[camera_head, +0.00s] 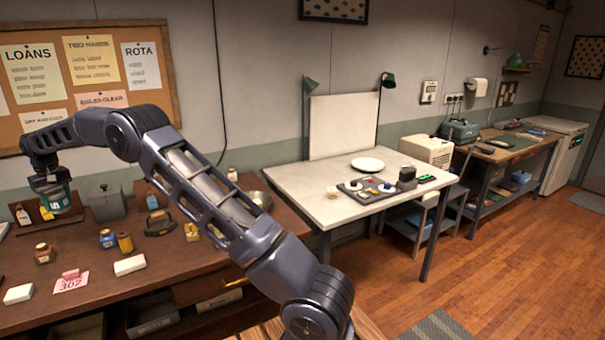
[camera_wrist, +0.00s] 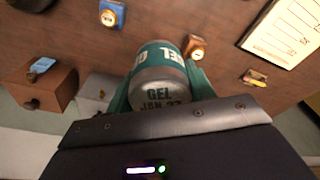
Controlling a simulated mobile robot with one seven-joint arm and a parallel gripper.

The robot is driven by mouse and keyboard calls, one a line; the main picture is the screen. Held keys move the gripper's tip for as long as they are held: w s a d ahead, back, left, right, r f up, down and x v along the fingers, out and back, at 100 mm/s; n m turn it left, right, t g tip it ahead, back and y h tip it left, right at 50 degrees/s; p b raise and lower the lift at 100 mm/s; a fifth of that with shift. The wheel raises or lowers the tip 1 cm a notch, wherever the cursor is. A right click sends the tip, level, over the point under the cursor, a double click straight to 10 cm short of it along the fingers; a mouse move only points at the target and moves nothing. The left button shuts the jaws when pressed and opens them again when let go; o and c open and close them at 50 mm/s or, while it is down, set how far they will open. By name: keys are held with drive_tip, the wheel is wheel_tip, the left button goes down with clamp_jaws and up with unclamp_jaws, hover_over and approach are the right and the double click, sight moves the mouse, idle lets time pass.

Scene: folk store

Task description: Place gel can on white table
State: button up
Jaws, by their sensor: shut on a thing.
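The gel can (camera_wrist: 160,75) is a teal and grey can with "GEL" lettering, seen close up in the wrist view. In the head view the gel can (camera_head: 55,199) hangs under my gripper (camera_head: 48,180) at the far left, over the brown wooden bench. My gripper (camera_wrist: 158,90) is shut on the can, with a teal finger on either side of it. The can appears raised above the bench top. The white table (camera_head: 300,185) stands at the centre of the head view, right of the bench. My arm crosses in front of the bench and hides part of it.
The white table holds a white plate (camera_head: 367,164) and a tray (camera_head: 350,188) with small items; its left part is bare. The brown bench (camera_head: 95,300) carries bottles, a grey box (camera_head: 108,204) and a white block (camera_head: 129,265). A white upright panel (camera_head: 343,127) stands behind the table.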

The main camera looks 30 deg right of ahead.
drive_tip(key=w+d+m, duration=0.3)
drive_tip(key=d+m, duration=0.1)
drive_tip(key=d, duration=1.4)
drive_tip(key=w+d+m+h, duration=0.1)
drive_tip(key=w+d+m, duration=0.2)
drive_tip(key=d, duration=1.6)
drive_tip(key=w+d+m, duration=0.4)
drive_tip(key=d, duration=1.4)
drive_tip(key=m+g+h, duration=0.1)
drive_tip(key=m, duration=1.1)
hover_over(325, 209)
drive_tip(key=f, duration=1.9)
drive_tip(key=shift+s+a+f, duration=0.15)
drive_tip(key=shift+a+f, duration=0.05)
drive_tip(key=shift+f, duration=0.15)
